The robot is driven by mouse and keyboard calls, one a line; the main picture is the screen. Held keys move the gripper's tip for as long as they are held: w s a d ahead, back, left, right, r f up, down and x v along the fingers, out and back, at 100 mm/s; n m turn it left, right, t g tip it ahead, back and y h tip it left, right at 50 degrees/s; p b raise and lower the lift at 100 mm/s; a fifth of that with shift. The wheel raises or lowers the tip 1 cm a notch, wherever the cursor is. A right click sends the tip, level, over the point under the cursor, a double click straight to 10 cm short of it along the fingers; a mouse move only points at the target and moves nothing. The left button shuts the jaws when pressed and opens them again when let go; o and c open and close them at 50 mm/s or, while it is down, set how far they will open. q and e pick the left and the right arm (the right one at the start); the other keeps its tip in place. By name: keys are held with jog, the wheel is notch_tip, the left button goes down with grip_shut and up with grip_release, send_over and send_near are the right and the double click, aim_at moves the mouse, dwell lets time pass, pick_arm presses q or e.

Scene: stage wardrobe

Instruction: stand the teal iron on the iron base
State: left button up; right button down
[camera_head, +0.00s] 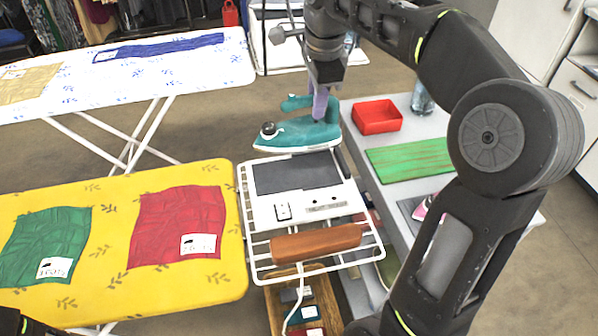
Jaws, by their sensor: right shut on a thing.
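The teal iron (290,136) is in the head view, just above or at the back edge of the iron base; I cannot tell if they touch. Its soleplate side faces down and its tip points left. My right gripper (323,105) comes down from above and is shut on the iron's handle; the fingers partly hide the handle. The iron base (262,212) is a white unit with a dark plate and small controls, lying on a white wire rack. My left gripper is not in view; only a dark part of my left arm shows at the bottom left corner.
A brown padded bar (316,242) lies across the rack's front. A yellow ironing board (120,190) with green and red cloths stands at left, a white one (200,75) behind. A grey table (385,135) at right holds a red tray (377,116) and green mat (412,158).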

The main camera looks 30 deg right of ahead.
aim_at(317, 123)
jog(key=shift+s+d+r, duration=0.1)
jog(key=shift+r, duration=0.1)
jog(key=shift+f, duration=3.2)
jog(key=shift+b, duration=0.3)
jog(key=shift+f, duration=1.85)
jog(key=shift+f, duration=0.1)
jog(key=shift+f+b, duration=0.15)
jog(key=shift+b, duration=0.15)
jog(key=c, duration=1.2)
grip_release()
jog(key=shift+c, duration=0.2)
